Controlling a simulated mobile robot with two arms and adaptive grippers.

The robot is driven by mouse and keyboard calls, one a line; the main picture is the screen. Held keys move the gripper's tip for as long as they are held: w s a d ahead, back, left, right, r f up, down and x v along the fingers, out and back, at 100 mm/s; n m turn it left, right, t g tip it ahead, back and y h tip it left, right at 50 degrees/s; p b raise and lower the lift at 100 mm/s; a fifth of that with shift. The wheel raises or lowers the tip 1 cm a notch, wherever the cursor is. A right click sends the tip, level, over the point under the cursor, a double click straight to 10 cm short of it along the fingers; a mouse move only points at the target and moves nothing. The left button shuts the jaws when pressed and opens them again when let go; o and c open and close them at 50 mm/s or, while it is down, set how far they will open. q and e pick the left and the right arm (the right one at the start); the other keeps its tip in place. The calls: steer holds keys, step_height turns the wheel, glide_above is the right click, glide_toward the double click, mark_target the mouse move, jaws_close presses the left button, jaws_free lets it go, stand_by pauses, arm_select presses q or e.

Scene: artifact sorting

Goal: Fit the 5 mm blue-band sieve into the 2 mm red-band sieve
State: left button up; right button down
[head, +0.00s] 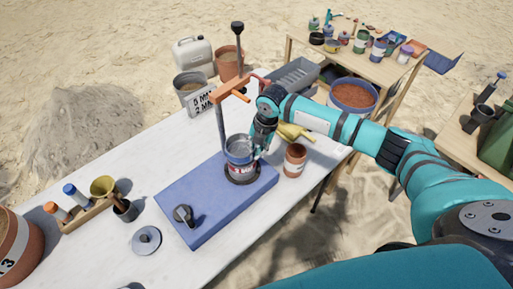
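The blue-band sieve (238,149) is a round grey pan with a blue band on the shaker base. The red-band sieve (237,169), with red and white on its side, is directly below it above a dark ring. The two are in line, but I cannot tell how deep the upper one sits. My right gripper (257,148) is at the right side of the blue-band sieve, fingers down at its rim. The fingers are too small and dark to tell whether they are closed on it. My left gripper does not show.
The blue shaker base (205,205) has a black knob (183,214) and an orange-topped post (221,122) behind the sieves. A terracotta pot (294,160) stands close right. A grey lid (146,240) and a tool rack (78,217) are left. White table is clear between.

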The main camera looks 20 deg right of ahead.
steer(key=shift+f+b, duration=0.5)
steer(key=shift+f, duration=0.35)
steer(key=c, duration=1.4)
jaws_free()
step_height(320, 180, up, 12)
steer(key=s+d, duration=0.1)
steer(key=shift+s+d, duration=0.3)
steer(key=shift+d, duration=0.1)
steer(key=shift+f, duration=0.15)
